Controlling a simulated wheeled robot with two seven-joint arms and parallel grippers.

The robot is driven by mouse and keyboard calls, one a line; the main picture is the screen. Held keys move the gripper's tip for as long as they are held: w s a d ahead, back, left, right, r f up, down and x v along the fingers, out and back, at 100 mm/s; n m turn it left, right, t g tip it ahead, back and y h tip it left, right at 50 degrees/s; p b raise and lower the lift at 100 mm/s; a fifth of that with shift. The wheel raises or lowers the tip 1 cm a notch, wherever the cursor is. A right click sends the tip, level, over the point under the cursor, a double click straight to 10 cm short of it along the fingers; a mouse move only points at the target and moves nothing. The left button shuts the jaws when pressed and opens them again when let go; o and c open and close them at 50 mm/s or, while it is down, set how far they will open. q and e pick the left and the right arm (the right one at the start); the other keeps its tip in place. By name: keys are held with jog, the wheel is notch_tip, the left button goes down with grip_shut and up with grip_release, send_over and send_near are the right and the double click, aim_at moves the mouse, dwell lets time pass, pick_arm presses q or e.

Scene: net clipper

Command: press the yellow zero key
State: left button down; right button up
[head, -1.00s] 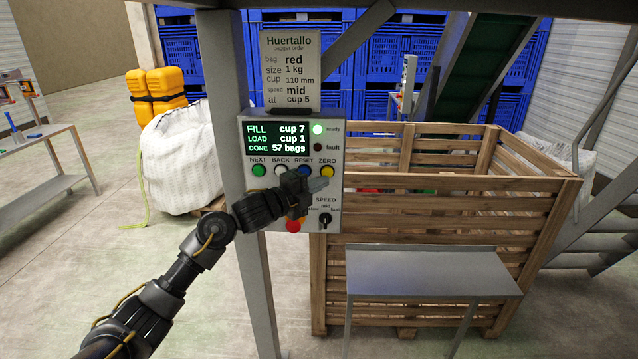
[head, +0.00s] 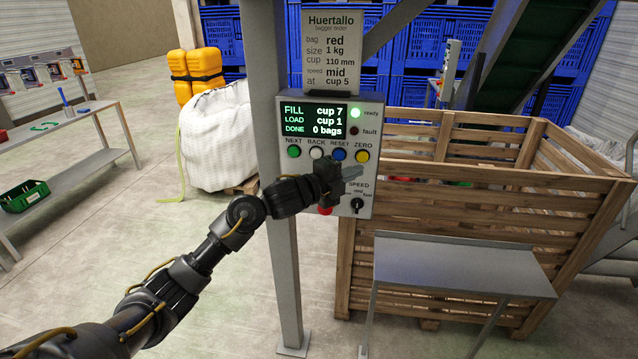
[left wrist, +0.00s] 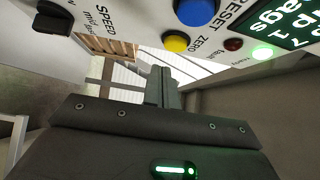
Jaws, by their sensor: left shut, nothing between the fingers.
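The yellow ZERO key (head: 362,156) is at the right end of the key row on the grey control panel (head: 366,100). It also shows in the left wrist view (left wrist: 176,42), beside the blue RESET key (left wrist: 197,11). The panel display (head: 315,120) reads FILL cup 7, LOAD cup 1, DONE 0 bags, and the ready lamp (head: 355,113) is lit green. My left gripper (head: 352,173) is shut and empty, in front of the panel just below the yellow key. In the left wrist view its fingers (left wrist: 162,84) appear apart from the key. My right gripper is not in view.
The speed knob (head: 357,205) and a red button (head: 325,210), partly behind my gripper, sit low on the panel. A slatted wooden crate (head: 400,215) stands at the right, with a grey table (head: 460,262) before it. A white bulk bag (head: 215,140) stands behind at left.

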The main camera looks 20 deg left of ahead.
pick_arm(q)
jog(key=b+v, duration=0.3)
jog(key=v, duration=0.8)
jog(key=shift+d+r, duration=0.1)
jog(key=shift+d, duration=0.05)
jog(key=shift+s, duration=0.1)
